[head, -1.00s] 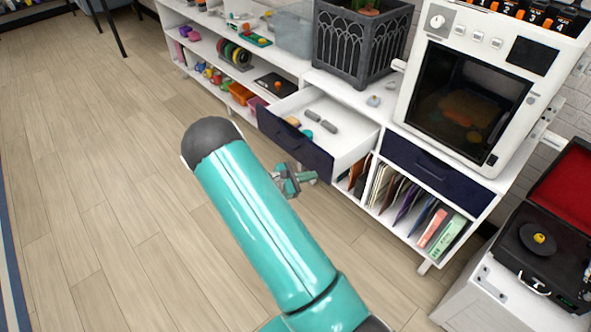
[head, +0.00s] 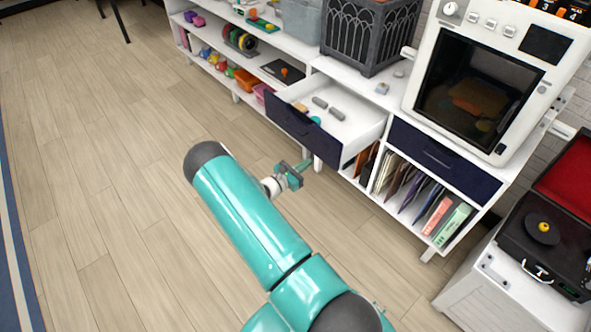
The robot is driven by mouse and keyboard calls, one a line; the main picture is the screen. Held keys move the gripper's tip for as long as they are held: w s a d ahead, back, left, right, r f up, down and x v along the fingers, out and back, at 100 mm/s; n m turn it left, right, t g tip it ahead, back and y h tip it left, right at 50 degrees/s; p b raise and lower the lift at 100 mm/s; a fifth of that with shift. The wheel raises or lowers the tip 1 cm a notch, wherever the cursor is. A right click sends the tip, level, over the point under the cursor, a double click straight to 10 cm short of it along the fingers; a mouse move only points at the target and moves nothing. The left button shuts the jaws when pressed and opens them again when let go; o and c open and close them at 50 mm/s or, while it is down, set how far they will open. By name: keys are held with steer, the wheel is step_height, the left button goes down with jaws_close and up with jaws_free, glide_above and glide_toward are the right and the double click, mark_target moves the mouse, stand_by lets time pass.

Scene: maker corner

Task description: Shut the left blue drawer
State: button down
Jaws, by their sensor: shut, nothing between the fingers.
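The left blue drawer (head: 300,131) stands pulled out of the white cabinet, with its dark blue front facing the floor area. Inside its white tray lie several small things, among them grey blocks, a tan block and a teal round piece. My gripper (head: 303,167) is small in the head view, just in front of and below the drawer's front. It looks shut and empty; whether it touches the front cannot be told. My teal arm hides part of the floor beneath.
The right blue drawer (head: 442,160) is shut, under a white oven (head: 487,80). Folders and books (head: 420,195) fill the shelf below. A dark planter (head: 368,36) stands on the cabinet top. A record player (head: 548,240) sits at the right. The wooden floor (head: 100,170) at left is clear.

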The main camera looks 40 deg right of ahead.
mark_target(326, 151)
steer(key=d, duration=0.7)
steer(key=shift+w+d, duration=0.1)
steer(key=shift+d, duration=0.3)
steer(key=shift+d, duration=0.1)
